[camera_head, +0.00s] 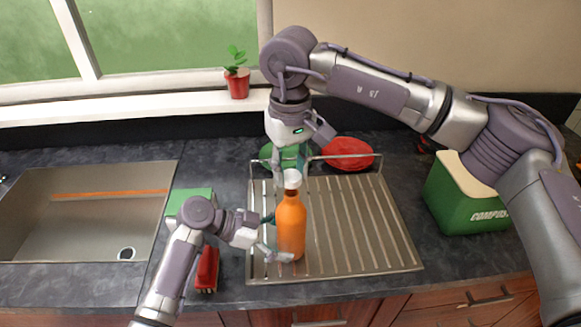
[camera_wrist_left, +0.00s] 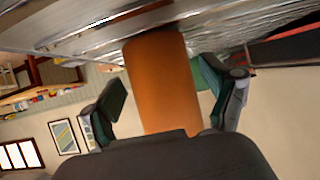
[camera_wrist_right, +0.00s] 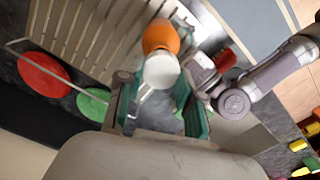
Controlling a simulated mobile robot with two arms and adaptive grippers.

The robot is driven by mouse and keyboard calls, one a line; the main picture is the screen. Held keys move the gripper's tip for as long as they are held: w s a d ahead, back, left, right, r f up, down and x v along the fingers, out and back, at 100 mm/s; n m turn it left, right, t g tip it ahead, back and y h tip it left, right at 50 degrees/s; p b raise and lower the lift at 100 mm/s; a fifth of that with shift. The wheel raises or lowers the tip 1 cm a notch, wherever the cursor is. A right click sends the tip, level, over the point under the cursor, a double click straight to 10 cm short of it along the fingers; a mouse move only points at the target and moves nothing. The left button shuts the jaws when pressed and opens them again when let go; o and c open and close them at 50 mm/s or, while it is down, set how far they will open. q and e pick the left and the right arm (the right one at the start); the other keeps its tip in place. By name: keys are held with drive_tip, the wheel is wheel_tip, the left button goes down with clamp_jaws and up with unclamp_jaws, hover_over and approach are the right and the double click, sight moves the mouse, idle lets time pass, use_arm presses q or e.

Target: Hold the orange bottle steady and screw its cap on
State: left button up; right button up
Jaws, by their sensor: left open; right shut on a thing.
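The orange bottle (camera_head: 291,226) stands upright on the metal drainboard (camera_head: 350,222). A white cap (camera_head: 292,177) is at its top; I cannot tell whether it is threaded on. My left gripper (camera_head: 277,238) is open, with its fingers on either side of the bottle's lower body. In the left wrist view the bottle (camera_wrist_left: 163,82) lies between the spread fingers. My right gripper (camera_head: 291,163) points down from above and is shut on the cap. In the right wrist view the cap (camera_wrist_right: 161,70) is between the fingertips, in line with the bottle (camera_wrist_right: 160,37).
A sink (camera_head: 85,215) is at the left. Red (camera_head: 347,153) and green (camera_wrist_right: 93,103) dishes lie behind the drainboard's rail. A green compost bin (camera_head: 462,200) is at the right. The drainboard's right part is clear.

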use_arm(q)
drive_tip(key=shift+d+f, duration=0.2)
drive_tip(key=shift+d, duration=0.2)
drive_tip(key=c, duration=0.7)
idle(0.6)
